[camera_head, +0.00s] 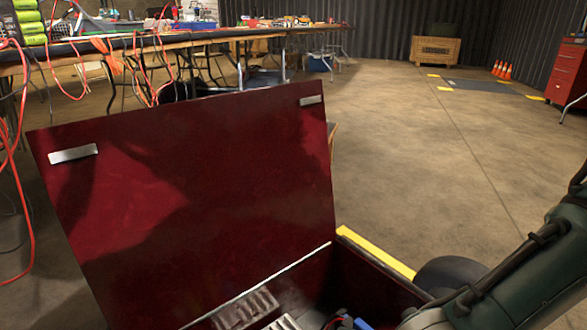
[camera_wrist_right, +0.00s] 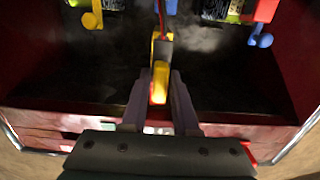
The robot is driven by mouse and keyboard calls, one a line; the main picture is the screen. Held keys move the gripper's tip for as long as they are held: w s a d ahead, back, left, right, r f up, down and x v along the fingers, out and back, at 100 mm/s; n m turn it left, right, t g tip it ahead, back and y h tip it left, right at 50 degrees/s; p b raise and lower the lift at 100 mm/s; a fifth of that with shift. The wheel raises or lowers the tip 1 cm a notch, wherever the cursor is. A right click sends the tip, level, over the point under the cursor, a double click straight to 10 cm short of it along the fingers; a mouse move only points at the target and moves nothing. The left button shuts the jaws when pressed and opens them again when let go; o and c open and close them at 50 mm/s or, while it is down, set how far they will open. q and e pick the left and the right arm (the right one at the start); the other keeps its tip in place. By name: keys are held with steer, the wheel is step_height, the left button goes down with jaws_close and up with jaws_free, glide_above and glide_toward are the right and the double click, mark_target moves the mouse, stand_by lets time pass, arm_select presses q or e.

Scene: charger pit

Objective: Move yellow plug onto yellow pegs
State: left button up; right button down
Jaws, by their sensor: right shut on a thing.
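The yellow plug (camera_wrist_right: 159,85) is between the two fingers of my right gripper (camera_wrist_right: 160,92) in the right wrist view, and the gripper is shut on it. The plug is inside the red box, above its dark floor. A narrow grey and red part runs up from the plug to the top edge. A yellow piece with a rounded end (camera_wrist_right: 92,16) is at the top left. I cannot tell whether it belongs to the yellow pegs. In the head view, my right arm reaches down at lower right and its gripper is hidden. My left gripper is out of view.
The red box (camera_head: 375,285) has its large red lid (camera_head: 200,190) raised. A blue piece with a rounded end (camera_wrist_right: 260,38) is at the box's top right in the wrist view. A cluttered workbench (camera_head: 180,38) with hanging orange cables stands behind. Floor at right is open.

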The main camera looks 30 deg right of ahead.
steer(key=shift+f, duration=0.25)
steer(key=c, duration=0.6)
jaws_free()
step_height(320, 180, up, 10)
steer(key=p, duration=0.7)
